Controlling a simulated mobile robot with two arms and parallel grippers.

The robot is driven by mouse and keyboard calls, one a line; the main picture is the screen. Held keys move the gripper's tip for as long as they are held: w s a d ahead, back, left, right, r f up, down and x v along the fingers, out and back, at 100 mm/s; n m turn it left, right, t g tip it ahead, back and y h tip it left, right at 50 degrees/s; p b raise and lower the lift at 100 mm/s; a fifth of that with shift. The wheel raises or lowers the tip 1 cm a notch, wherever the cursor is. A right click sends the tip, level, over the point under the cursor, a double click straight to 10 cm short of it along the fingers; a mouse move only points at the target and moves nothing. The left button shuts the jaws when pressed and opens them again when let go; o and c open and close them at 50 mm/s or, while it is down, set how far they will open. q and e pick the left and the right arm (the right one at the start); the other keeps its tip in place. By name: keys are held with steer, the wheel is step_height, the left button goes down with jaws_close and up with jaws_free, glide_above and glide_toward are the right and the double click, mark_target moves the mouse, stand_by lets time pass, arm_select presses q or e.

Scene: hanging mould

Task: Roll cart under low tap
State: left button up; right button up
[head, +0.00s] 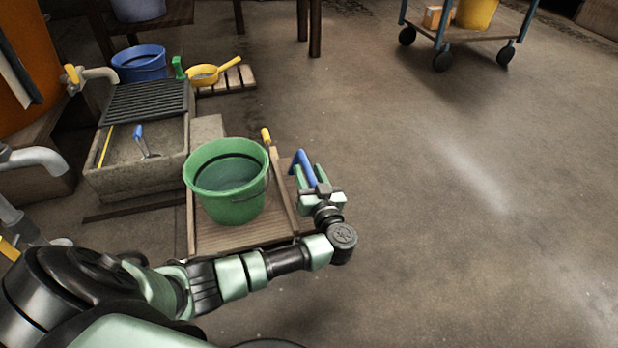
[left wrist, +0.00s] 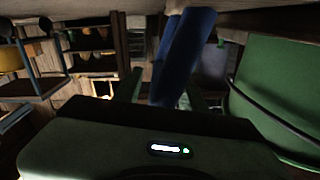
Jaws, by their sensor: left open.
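A low wooden cart (head: 230,238) stands on the floor with a green bucket (head: 228,205) upright on it. A blue handle (head: 303,166) rises at the cart's right side. My left gripper (head: 311,178) is open at this handle. In the left wrist view the blue handle (left wrist: 180,60) shows between my open fingers (left wrist: 162,92); I cannot tell whether they touch it. The green bucket (left wrist: 285,85) fills the right of that view. One grey tap (head: 35,158) is at the left edge; another with a yellow lever (head: 98,74) is above a stone trough. My right gripper is not in view.
The stone trough (head: 118,180) with a dark grate stands left of the cart. A blue bucket (head: 140,62) and a yellow pan (head: 205,76) are behind. A wheeled trolley (head: 480,45) stands at the back right. The floor at the right is clear.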

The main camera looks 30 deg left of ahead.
arm_select(q)
jaws_close()
stand_by(1.4)
